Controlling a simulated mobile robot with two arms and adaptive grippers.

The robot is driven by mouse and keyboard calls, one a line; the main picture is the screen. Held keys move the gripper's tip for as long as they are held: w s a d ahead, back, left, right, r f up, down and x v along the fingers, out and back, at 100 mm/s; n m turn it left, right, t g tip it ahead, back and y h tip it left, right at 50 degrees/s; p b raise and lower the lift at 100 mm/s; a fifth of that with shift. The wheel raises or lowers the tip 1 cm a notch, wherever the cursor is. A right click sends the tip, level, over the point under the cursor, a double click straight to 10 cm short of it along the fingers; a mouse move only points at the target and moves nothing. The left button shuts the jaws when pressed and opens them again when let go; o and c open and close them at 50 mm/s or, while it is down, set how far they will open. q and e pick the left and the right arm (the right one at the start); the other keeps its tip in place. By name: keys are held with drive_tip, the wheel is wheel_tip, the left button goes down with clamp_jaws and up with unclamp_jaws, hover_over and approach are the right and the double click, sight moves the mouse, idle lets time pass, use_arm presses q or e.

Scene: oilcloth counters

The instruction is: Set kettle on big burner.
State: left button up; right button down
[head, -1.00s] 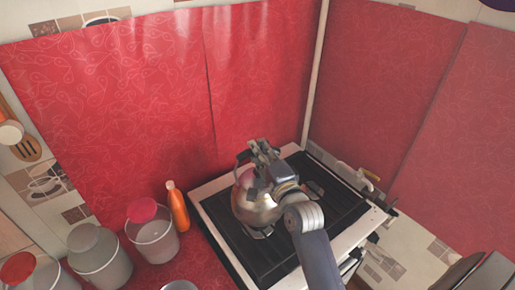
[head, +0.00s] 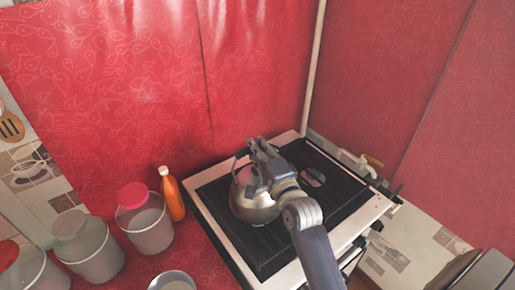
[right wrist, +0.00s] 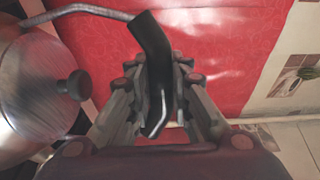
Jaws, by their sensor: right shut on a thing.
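The shiny metal kettle (head: 252,207) with a dark handle is over the left part of the stove (head: 278,262), which has a black top and a pale frame. I cannot tell whether its base touches the stove. My right gripper (head: 260,152) is shut on the kettle's handle; in the right wrist view, the black handle (right wrist: 152,45) runs between the fingers, and the kettle's lid knob (right wrist: 76,85) is at the left. A grey burner (head: 313,177) shows at the back right of the stove; any burner under the kettle is mostly hidden. My left gripper is out of view.
An orange bottle (head: 172,195) with a pale cap stands left of the stove. Red oilcloth walls close in the back. A tap-like fitting (head: 372,161) is at the right edge.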

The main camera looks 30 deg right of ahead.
drive_tip(key=shift+f+b, duration=0.3)
drive_tip(key=shift+f, duration=0.05)
idle(0.6)
drive_tip(key=c, duration=1.4)
unclamp_jaws()
drive_tip(key=shift+o, duration=0.2)
drive_tip(key=shift+s+f, duration=0.1)
drive_tip(key=shift+f, duration=0.2)
drive_tip(key=s+a, duration=0.1)
drive_tip(key=s, duration=1.1)
drive_tip(key=shift+r, duration=0.2)
